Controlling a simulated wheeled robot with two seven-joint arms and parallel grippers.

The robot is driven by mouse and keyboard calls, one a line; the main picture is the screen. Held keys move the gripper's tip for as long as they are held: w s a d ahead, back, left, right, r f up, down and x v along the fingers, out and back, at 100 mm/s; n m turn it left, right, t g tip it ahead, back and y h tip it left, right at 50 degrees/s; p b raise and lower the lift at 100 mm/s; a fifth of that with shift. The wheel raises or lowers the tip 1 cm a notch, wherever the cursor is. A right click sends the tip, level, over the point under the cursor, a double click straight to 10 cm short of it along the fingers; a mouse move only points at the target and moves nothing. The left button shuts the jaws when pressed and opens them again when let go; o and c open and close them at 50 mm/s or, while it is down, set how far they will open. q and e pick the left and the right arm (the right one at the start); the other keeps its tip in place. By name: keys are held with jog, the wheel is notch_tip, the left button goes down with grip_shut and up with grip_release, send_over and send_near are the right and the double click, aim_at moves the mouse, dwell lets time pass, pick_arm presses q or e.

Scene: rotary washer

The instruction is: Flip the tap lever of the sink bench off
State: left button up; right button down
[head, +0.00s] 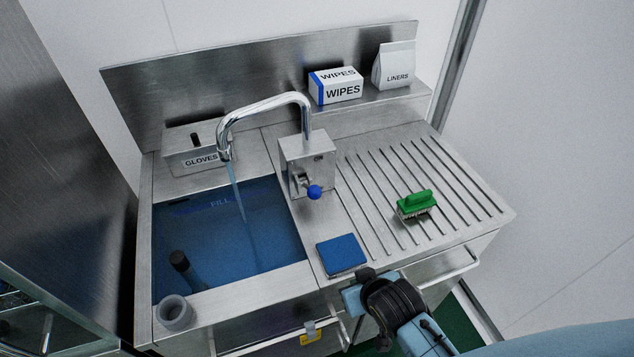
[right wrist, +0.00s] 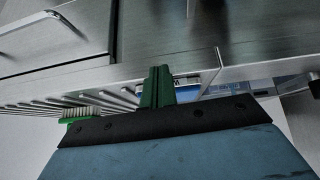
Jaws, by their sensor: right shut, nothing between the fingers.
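The sink bench (head: 250,300) is steel. Its chrome tap (head: 265,100) rises from a metal block (head: 308,160), and a stream of water runs from the spout into the blue-looking basin (head: 190,220). The tap lever, with a blue knob (head: 314,192), sticks out from the block's front. My right gripper (head: 358,288) is at the bench's front edge, below and right of the lever and clear of it. In the right wrist view its green fingers (right wrist: 157,85) are shut together and empty. My left gripper is out of view.
A blue sponge (head: 341,254) lies near the front edge, close to my right gripper. A green brush (head: 417,204) lies on the ribbed drainboard. A grey cup (head: 174,312) stands front left. Drawer handles (head: 445,266) stick out. Boxes stand along the back.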

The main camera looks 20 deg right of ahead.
jog(key=w+a+r+m+t, duration=0.1)
jog(key=w+r+t, duration=0.2)
jog(key=r, duration=0.7)
jog(key=w+a+r+m+t, duration=0.1)
jog(key=w+r+t, duration=0.3)
jog(key=w+r, duration=0.4)
notch_tip(320, 180, up, 3)
jog(key=shift+a+f+m+t, duration=0.1)
jog(key=shift+a+m+t, duration=0.2)
jog(key=shift+a, duration=0.25)
send_over(317, 189)
jog(key=w, duration=0.2)
notch_tip(317, 189, down, 3)
jog(key=f, duration=0.1)
jog(key=s+f, duration=0.1)
jog(key=shift+s+d+f+p, duration=0.1)
jog(key=shift+s+f+p, duration=0.1)
jog(key=shift+f+p, duration=0.15)
jog(key=shift+s+f, duration=0.2)
jog(key=shift+f, duration=0.05)
